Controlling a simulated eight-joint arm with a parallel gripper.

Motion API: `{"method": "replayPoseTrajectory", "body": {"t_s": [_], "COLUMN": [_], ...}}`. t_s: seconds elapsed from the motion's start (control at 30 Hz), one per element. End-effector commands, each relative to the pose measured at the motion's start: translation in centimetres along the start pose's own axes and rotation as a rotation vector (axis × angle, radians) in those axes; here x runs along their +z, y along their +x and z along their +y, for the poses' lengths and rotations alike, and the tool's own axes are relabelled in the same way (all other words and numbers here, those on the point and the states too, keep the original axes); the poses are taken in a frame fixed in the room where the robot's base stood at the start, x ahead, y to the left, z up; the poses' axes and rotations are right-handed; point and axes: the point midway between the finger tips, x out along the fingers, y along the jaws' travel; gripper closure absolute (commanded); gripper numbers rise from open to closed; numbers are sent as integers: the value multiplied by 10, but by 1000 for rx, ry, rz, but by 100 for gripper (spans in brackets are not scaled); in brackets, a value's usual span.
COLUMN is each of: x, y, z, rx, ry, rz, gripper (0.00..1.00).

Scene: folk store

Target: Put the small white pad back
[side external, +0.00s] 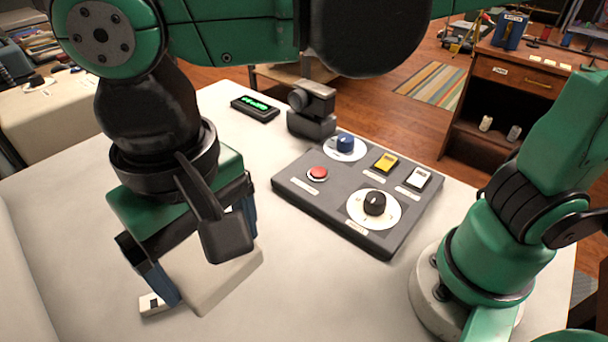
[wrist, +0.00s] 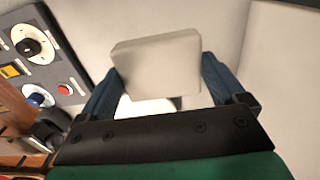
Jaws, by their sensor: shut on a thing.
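The small white pad (side external: 222,280), a flat off-white slab, is between the two blue fingers of my gripper (side external: 205,258) at the left part of the pale table. My gripper is shut on it. In the wrist view the pad (wrist: 157,64) shows its broad face between the fingers, and my gripper (wrist: 160,82) has one finger on either side. The side view does not clearly show whether the pad touches the table. A smaller white piece with a dark mark (side external: 152,304) lies on the table beside the left finger, partly hidden.
A grey control panel (side external: 290,190) with a red button, knobs and switches lies right of my gripper. Behind it are a dark device (side external: 311,108) and a black box with a green display (side external: 255,108). The table between the pad and the panel is clear.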

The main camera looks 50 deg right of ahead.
Motion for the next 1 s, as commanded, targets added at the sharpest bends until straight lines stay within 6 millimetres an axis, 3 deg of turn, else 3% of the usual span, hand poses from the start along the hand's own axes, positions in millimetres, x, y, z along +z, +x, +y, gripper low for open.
{"method": "replayPoseTrajectory", "body": {"t_s": [0.2,0.5,1.0], "x": [0,0,0], "y": [52,113,163], "z": [0,0,0], "rx": [0,0,0], "ry": [0,0,0], "rz": [0,0,0], "gripper": [52,52,52]}}
